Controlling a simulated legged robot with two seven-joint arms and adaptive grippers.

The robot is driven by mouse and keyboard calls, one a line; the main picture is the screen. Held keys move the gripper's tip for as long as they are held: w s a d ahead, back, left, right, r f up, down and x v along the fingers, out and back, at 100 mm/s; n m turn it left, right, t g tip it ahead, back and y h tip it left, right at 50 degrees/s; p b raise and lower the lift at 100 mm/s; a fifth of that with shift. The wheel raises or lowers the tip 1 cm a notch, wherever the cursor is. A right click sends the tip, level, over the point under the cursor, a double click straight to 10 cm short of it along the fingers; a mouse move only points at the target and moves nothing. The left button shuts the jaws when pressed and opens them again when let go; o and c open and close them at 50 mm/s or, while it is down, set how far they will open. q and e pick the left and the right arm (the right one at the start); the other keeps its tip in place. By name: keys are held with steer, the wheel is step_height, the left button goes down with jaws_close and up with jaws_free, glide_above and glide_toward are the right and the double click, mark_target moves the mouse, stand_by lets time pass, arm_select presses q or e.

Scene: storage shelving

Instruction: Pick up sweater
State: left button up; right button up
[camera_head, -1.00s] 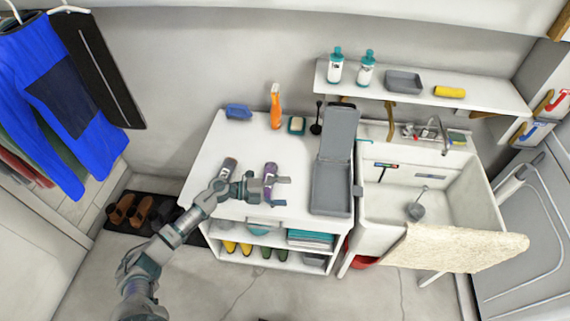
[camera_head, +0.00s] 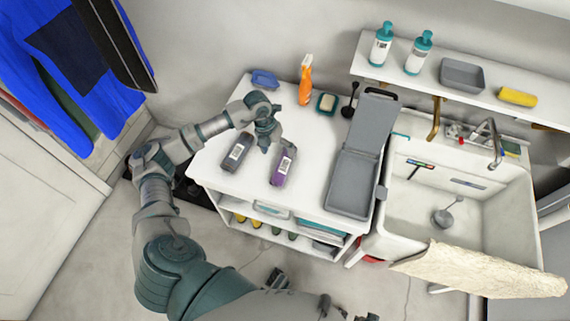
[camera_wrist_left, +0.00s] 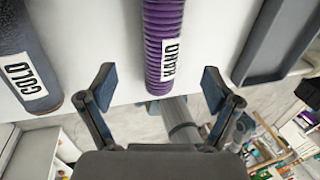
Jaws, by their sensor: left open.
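No garment in view is certain to be the sweater. A bright blue garment (camera_head: 75,75) with a dark patch hangs at the upper left. A cream, rough-textured cloth (camera_head: 480,270) hangs over the sink's front edge. My left gripper (camera_head: 266,140) is open above the white cabinet, far from both. Nothing is held. A small dark part at bottom centre (camera_head: 275,279) may be my right gripper; its fingers are unclear.
The sink (camera_head: 415,210) is to the right, under a shelf (camera_head: 455,90).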

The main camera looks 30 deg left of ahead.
mark_target(281, 161)
arm_select(q)
steer(key=shift+d+f, duration=0.1)
steer(key=shift+f, duration=1.4)
steer(key=x, duration=0.4)
steer(key=shift+s+d+r+b, duration=0.1)
steer(key=shift+s+d+b, duration=0.05)
steer(key=shift+d+b, duration=0.15)
steer(key=shift+f, duration=0.2)
steer(key=shift+a, duration=0.1)
steer(key=c, duration=1.5)
arm_select(e)
step_height(281, 161, up, 2)
steer(key=shift+w+a+r, duration=0.1)
steer(key=shift+r, duration=0.05)
